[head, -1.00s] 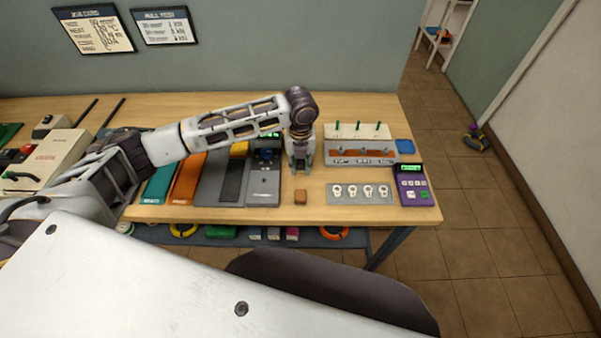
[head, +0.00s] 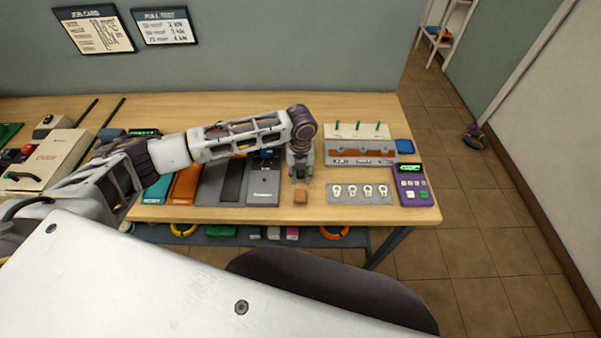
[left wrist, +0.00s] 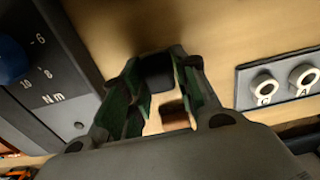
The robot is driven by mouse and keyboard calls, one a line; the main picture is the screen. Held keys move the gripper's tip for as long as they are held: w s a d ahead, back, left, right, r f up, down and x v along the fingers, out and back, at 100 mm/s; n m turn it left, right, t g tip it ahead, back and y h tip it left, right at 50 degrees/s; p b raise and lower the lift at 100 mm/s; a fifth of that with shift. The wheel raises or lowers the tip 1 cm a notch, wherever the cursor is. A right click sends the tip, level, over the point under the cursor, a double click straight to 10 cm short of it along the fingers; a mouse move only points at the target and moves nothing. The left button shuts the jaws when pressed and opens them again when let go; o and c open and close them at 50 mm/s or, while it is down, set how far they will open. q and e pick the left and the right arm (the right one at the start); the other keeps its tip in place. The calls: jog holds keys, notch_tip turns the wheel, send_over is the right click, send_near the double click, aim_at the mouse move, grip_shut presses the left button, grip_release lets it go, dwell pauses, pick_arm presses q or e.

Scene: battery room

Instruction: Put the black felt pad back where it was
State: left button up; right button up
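My left gripper (head: 301,178) points down over the front part of the bench, between the grey torque gauge and the plate of ring terminals. In the left wrist view a small dark block, which looks like the black felt pad (left wrist: 155,72), sits between the green-lined fingertips with both fingers against it. In the head view the fingers hide it. A small brown block (head: 300,197) lies on the bench just in front of the gripper. It also shows through the gap between the fingers in the left wrist view (left wrist: 175,113). My right gripper is out of view.
The grey gauge (head: 263,188) stands close on the left, with orange and teal trays beyond. Bare wood (head: 230,213) runs along the front edge.

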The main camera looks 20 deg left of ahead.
aim_at(300, 173)
pick_arm(q)
jog(key=o, duration=0.3)
jog(key=shift+r, duration=0.1)
notch_tip(300, 173, up, 12)
jog(key=b, duration=0.1)
dwell(0.7)
jog(key=shift+a, duration=0.1)
dwell(1.0)
